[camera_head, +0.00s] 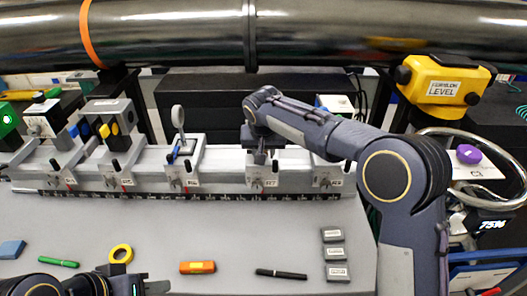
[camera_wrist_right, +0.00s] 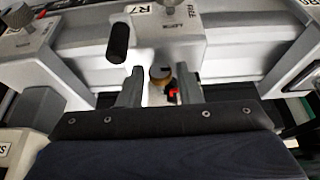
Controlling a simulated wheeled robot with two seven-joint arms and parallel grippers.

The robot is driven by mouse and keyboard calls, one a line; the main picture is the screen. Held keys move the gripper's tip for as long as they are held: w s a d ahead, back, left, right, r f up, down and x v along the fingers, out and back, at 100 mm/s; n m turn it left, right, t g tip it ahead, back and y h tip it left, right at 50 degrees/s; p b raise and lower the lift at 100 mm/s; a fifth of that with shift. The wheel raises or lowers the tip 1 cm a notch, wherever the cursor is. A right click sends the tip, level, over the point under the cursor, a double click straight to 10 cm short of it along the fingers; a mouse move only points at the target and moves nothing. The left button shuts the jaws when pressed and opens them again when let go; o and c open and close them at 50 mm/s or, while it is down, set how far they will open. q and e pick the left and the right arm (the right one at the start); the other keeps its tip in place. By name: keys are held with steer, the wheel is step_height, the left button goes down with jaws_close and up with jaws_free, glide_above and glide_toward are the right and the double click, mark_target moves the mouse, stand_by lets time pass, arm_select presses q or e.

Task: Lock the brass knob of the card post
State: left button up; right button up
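The brass knob (camera_wrist_right: 160,74) shows in the right wrist view, on the front of the grey carrier labelled R7 (camera_wrist_right: 165,40). A small red part (camera_wrist_right: 172,95) is just beside it. My right gripper (camera_wrist_right: 160,90) is open, with one finger on each side of the knob and visible gaps between. In the head view my right gripper (camera_head: 258,152) is over the R7 carrier (camera_head: 275,172) and hides the knob and most of the post. My left gripper (camera_head: 135,282) is low at the left over the table, partly cut off; its opening is unclear.
A grey rail (camera_head: 210,192) carries several labelled carriers, including one with a round disc (camera_head: 178,116). On the table (camera_head: 220,235) lie an orange block (camera_head: 197,267), a dark pen (camera_head: 281,273), a yellow ring (camera_head: 121,253) and grey blocks (camera_head: 334,252). A large pipe (camera_head: 190,30) crosses behind.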

jaws_close()
steer(key=shift+d+f+y+b, duration=0.25)
steer(key=shift+y+b, duration=0.25)
steer(key=shift+b, duration=0.2)
steer(key=shift+d+m+y+b, duration=0.1)
steer(key=shift+m+y+b, duration=0.2)
steer(key=shift+y+b, duration=0.4)
steer(key=shift+r, duration=0.2)
steer(key=shift+o, duration=1.6)
jaws_free()
